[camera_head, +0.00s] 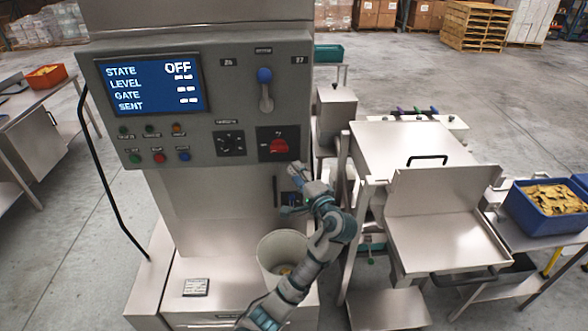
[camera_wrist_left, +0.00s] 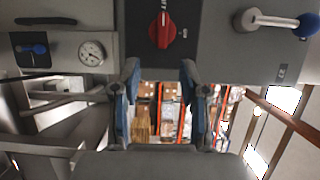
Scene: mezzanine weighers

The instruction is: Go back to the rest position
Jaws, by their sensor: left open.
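My left arm comes up from the bottom of the head view, in front of a weigher cabinet (camera_head: 215,55). My left gripper (camera_head: 289,190) is beside the lower right of its control panel, below the red rotary switch (camera_head: 278,146). In the left wrist view, the two fingers of the gripper (camera_wrist_left: 160,105) stand apart with nothing between them. The red switch (camera_wrist_left: 165,30) shows ahead of them there, and a lever with a blue ball (camera_wrist_left: 275,22) shows to the right. My right gripper is in neither view.
The display (camera_head: 150,84) reads STATE OFF. A pale bucket (camera_head: 284,256) stands beneath my left forearm. Open floor lies behind.

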